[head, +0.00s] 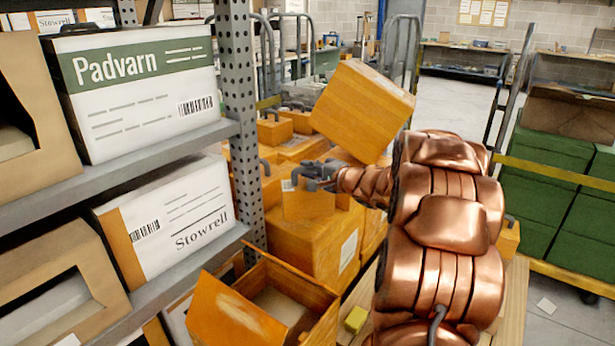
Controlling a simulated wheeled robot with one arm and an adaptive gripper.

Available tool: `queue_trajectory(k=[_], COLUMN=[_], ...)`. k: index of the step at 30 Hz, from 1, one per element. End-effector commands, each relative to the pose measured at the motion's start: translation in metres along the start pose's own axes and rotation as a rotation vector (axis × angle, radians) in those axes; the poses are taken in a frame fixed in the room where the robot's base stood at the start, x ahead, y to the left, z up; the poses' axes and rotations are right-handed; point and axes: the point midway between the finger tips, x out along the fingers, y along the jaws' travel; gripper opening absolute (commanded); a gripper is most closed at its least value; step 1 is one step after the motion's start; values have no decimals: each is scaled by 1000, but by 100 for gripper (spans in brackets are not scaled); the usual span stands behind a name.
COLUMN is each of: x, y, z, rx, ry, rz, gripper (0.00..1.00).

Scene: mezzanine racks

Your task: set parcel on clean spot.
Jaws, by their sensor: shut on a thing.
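I cannot tell which spot is the clean one.
A perforated grey rack post (238,90) and shelves with Padvarn (140,90) and Stowrell (170,220) boxes stand close left. A large tilted box (362,110) rises behind my gripper. An open box (265,310) and yellow block (356,319) are below. Green crates (545,165) stand right.

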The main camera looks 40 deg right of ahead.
Motion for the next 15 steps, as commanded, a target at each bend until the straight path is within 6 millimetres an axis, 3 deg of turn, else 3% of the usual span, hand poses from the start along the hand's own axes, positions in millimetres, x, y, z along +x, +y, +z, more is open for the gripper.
queue_trajectory(k=[6, 15], x=[24, 33], y=[-4, -1], z=[-18, -24], rx=[0, 0], ry=[-1, -2], rz=[-2, -3], gripper=[0, 0])
